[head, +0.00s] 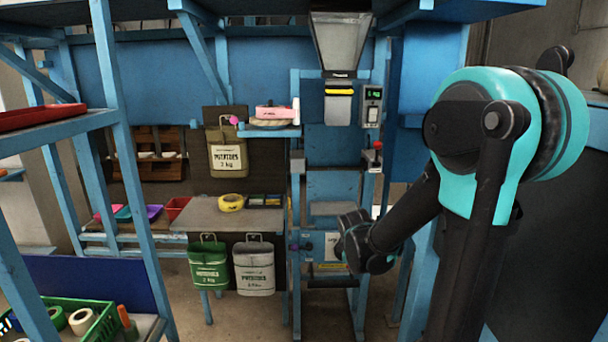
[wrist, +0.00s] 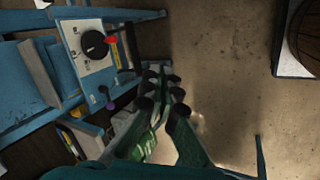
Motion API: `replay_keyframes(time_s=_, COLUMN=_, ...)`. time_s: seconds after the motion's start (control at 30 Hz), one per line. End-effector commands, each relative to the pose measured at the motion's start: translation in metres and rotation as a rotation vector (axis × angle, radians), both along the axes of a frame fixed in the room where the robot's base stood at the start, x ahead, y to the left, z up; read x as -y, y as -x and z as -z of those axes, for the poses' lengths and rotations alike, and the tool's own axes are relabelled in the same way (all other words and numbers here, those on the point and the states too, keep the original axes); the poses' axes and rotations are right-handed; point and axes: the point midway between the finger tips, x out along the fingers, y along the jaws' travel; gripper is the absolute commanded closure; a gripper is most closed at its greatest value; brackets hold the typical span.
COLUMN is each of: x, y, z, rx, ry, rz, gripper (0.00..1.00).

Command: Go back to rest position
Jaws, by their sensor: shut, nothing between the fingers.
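My gripper (wrist: 164,84) shows in the wrist view with its fingers together and nothing between them, above the brown floor. In the head view my arm reaches in from the right and bends down; its wrist is in front of the blue frame and the fingers cannot be made out. An olive potato sack (head: 228,158) hangs upright at the middle left. A green sack (head: 208,266) and a grey sack (head: 254,270) hang lower, below the table edge. My gripper is apart from these sacks.
A weighing hopper (head: 341,42) with a display (head: 372,94) stands on the blue frame. A table (head: 262,219) holds yellow tape (head: 231,202). A control panel with a black dial (wrist: 95,43) is left of my fingers. A green crate (head: 98,322) stands front left.

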Motion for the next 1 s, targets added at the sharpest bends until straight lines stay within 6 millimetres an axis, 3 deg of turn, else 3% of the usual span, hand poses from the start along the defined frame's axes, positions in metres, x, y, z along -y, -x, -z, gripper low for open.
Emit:
replay_keyframes(time_s=0.03, x=0.008, y=0.018, z=0.0, rx=0.0, ry=-0.049, rz=0.081, gripper=1.0)
replay_keyframes(time_s=0.3, x=0.029, y=0.104, z=0.007, rx=0.002, ry=-0.335, rz=0.559, gripper=1.0)
replay_keyframes(time_s=0.5, x=0.034, y=0.157, z=0.02, rx=-0.003, ry=-0.509, rz=0.873, gripper=1.0)
replay_keyframes(time_s=0.7, x=0.034, y=0.182, z=0.028, rx=-0.01, ry=-0.595, rz=1.036, gripper=1.0)
replay_keyframes(time_s=1.0, x=0.033, y=0.185, z=0.029, rx=-0.01, ry=-0.608, rz=1.06, gripper=1.0)
